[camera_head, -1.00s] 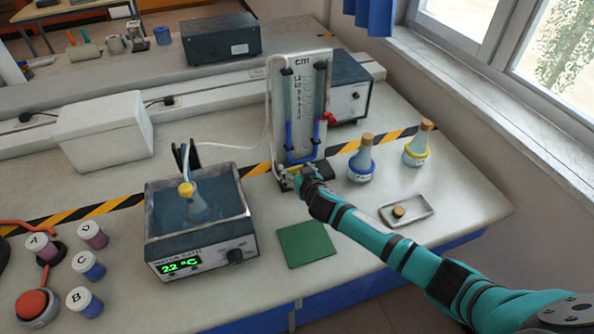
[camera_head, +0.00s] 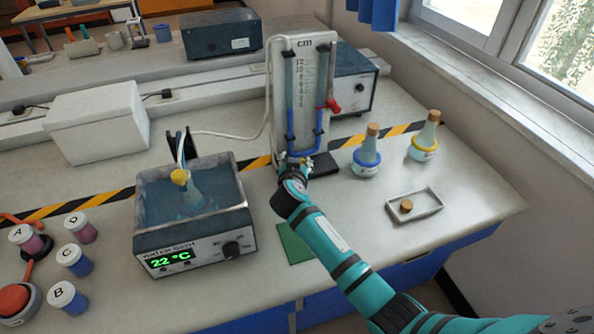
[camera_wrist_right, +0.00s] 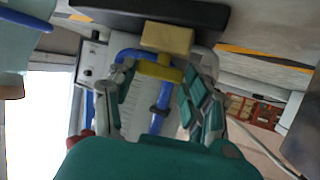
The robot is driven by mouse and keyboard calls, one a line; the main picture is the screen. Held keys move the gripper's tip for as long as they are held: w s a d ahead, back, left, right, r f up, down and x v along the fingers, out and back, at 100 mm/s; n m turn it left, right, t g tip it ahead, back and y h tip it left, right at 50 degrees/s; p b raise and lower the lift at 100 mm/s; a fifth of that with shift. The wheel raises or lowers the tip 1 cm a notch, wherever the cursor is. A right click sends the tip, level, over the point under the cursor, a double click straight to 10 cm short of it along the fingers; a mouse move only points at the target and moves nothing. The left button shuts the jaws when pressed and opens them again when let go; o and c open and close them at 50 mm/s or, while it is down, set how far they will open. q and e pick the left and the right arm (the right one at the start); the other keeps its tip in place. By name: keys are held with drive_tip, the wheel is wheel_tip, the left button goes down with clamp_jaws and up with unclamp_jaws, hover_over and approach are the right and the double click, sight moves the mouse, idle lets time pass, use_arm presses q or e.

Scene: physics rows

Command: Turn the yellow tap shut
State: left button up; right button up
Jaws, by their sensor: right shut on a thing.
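The yellow tap (camera_wrist_right: 158,70) shows in the right wrist view at the lower end of the blue tubing, next to a yellow block (camera_wrist_right: 168,38). My right gripper (camera_wrist_right: 160,74) has one finger on each side of the tap and is shut on it. In the head view my right gripper (camera_head: 291,168) is at the foot of the upright manometer board (camera_head: 307,95), and it hides most of the tap. How far the tap is turned cannot be told. My left gripper is not in view.
A water bath (camera_head: 190,238) reading 22 °C, holding a yellow-collared flask (camera_head: 194,196), stands left of my arm. Two stoppered flasks, blue-collared (camera_head: 367,157) and yellow-collared (camera_head: 425,138), and a small tray (camera_head: 428,208) stand right. A green mat (camera_head: 293,243) is partly under my arm.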

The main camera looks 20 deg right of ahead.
drive_tip(key=shift+r, duration=0.1)
drive_tip(key=o, duration=1.2)
drive_tip(key=v, duration=1.2)
